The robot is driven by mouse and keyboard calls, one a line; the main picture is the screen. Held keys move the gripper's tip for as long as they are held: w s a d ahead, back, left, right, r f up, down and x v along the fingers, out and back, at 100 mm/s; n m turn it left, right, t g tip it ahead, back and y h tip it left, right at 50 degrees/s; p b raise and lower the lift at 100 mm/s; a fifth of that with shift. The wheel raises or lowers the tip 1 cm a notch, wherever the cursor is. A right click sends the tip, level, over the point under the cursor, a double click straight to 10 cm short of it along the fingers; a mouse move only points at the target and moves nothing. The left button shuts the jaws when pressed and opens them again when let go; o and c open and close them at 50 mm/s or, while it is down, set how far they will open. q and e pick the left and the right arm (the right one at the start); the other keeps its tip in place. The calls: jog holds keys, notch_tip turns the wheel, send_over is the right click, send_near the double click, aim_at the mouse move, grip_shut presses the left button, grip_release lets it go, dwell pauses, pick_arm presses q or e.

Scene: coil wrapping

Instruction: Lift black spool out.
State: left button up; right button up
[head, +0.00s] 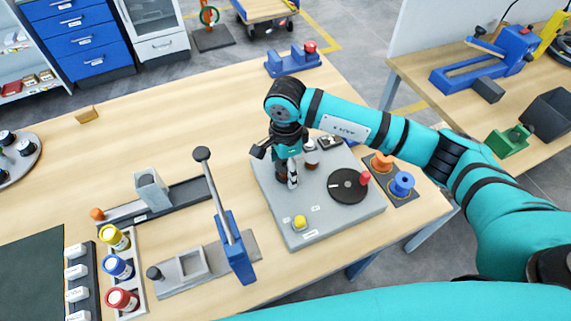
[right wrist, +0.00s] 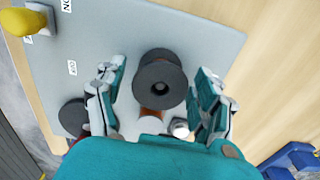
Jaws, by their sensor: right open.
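The black spool (right wrist: 152,84) shows in the right wrist view with its round flange and centre hole facing the camera. It stands over the grey plate of the winding station (head: 318,222). My right gripper (right wrist: 160,72) is open, with one finger on each side of the spool and a visible gap at both sides. In the head view my right gripper (head: 291,180) points down over the left part of the plate, and the spool is mostly hidden there. My left gripper is not in view.
On the plate are a black disc (head: 347,186) with a red knob and a yellow button (head: 300,222). Orange and blue spools (head: 401,184) stand to its right. A blue lever press (head: 237,255) stands to the left. The table's back left is mostly clear.

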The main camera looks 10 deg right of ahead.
jog(key=c, duration=1.3)
jog(key=shift+o, duration=0.2)
jog(key=shift+r, duration=0.1)
notch_tip(320, 180, up, 9)
jog(key=b, duration=0.3)
jog(key=shift+r, duration=0.4)
